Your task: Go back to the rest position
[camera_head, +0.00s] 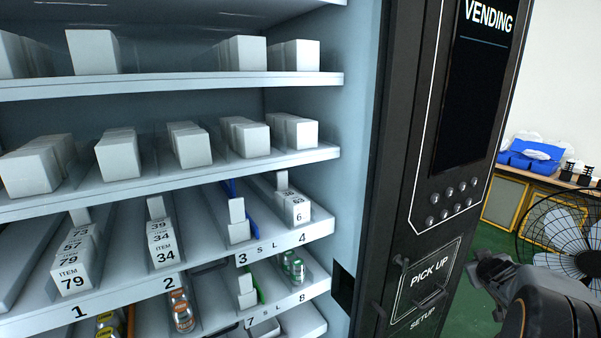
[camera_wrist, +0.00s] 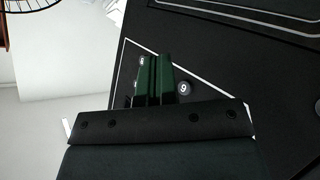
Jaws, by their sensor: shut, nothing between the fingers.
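My gripper (camera_head: 488,268) is in front of the black front panel of the vending machine (camera_head: 420,180), right of the PICK UP door (camera_head: 429,281) in the head view. In the wrist view its dark green fingers (camera_wrist: 154,72) are closed together with nothing between them. Behind the fingers is the black panel with a round button marked 9 (camera_wrist: 184,88); the fingers cover nearby buttons. I cannot tell whether the fingertips touch the panel.
The open cabinet at left has shelves (camera_head: 180,82) of white boxes and numbered item lanes. A fan (camera_head: 572,240) stands at right, close behind my arm in the picture. Blue bins (camera_head: 530,154) sit on a cabinet farther back. Green floor (camera_head: 480,262) shows between.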

